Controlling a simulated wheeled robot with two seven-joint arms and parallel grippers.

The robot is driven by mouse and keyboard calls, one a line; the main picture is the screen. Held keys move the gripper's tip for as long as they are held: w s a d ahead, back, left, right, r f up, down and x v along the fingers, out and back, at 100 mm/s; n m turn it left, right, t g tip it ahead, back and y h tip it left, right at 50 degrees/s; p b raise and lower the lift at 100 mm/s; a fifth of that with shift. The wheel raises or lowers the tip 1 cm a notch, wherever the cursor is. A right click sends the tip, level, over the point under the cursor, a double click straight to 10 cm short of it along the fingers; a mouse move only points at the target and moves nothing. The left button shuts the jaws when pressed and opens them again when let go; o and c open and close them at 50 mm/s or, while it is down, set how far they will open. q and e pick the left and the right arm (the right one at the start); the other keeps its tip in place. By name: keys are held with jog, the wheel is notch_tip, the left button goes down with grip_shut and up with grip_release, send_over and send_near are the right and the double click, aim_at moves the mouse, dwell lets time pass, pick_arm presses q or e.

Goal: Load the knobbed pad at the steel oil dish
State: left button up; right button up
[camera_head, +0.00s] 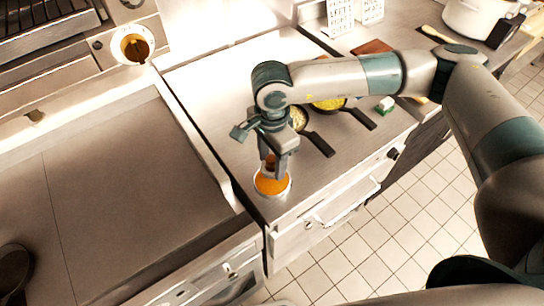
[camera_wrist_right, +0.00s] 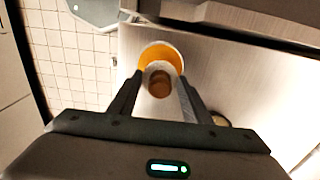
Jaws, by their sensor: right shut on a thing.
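The steel oil dish (camera_head: 287,189) stands on the steel counter near its front edge, with orange oil inside. My right gripper (camera_head: 272,168) points down over the dish and is shut on the knobbed pad. In the right wrist view the pad's brown knob (camera_wrist_right: 159,88) is between the fingers (camera_wrist_right: 158,100), with a pale rim around it. The dish (camera_wrist_right: 163,48) shows directly behind the pad there. I cannot tell whether the pad touches the oil. My left gripper is not in view.
Two dark pans with yellow food (camera_head: 328,104) stand behind my right arm, handles toward the front. A wide flat griddle (camera_head: 130,190) lies to the left. Graters (camera_head: 340,18) stand at the back.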

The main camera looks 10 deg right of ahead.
aim_at(272, 170)
jog(key=shift+f+b, duration=0.45)
jog(key=shift+f, duration=1.5)
jog(key=shift+f+b, duration=0.5)
jog(key=shift+b, duration=0.15)
jog(key=shift+s+f+b, duration=0.15)
jog(key=shift+b, duration=0.45)
dwell(3.0)
jog(key=shift+r+p, duration=0.5)
jog(key=shift+r, duration=3.15)
